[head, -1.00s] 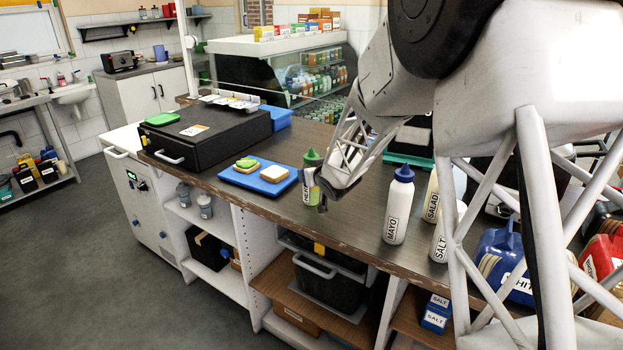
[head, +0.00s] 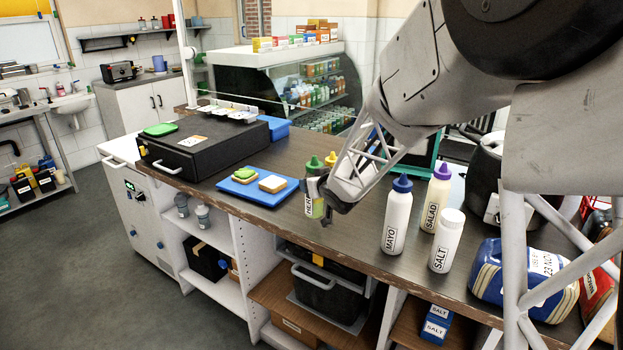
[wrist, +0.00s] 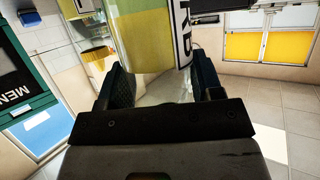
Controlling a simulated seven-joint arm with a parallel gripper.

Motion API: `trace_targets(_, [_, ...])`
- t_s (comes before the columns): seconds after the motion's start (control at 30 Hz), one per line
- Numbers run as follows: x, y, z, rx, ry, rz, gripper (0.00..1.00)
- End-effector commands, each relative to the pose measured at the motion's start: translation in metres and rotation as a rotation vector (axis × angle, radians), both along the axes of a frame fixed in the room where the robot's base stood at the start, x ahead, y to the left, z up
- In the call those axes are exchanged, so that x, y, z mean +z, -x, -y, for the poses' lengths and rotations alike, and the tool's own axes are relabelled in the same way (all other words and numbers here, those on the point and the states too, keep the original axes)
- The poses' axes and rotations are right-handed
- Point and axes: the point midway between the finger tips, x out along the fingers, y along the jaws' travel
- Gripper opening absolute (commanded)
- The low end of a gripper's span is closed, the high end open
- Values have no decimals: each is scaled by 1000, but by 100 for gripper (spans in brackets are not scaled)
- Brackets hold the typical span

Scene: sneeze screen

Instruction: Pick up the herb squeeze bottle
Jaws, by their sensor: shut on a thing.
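The herb squeeze bottle (head: 313,205) has a green cap, a green lower body and a white label with partly hidden lettering. My gripper hides part of the bottle. I cannot tell whether its base touches the counter.
A yellow-capped bottle (head: 331,158) stands close behind. Mayo (head: 397,220), salad (head: 437,203) and salt (head: 446,243) bottles stand to the right. The blue tray (head: 268,198) with sandwich pieces and a black case (head: 205,150) are to the left. Bare counter (head: 365,205) lies between gripper and mayo bottle.

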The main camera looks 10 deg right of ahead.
Motion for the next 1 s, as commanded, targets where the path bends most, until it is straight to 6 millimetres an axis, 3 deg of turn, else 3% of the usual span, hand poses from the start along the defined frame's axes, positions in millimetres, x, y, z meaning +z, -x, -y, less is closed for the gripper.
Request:
trace_targets(0.2, [4, 38, 0, 0, 0, 1, 28])
trace_targets(0.5, [8, 74, 0, 0, 0, 1, 28])
trace_targets(1.0, [9, 88, -1, 0, 0, 0, 28])
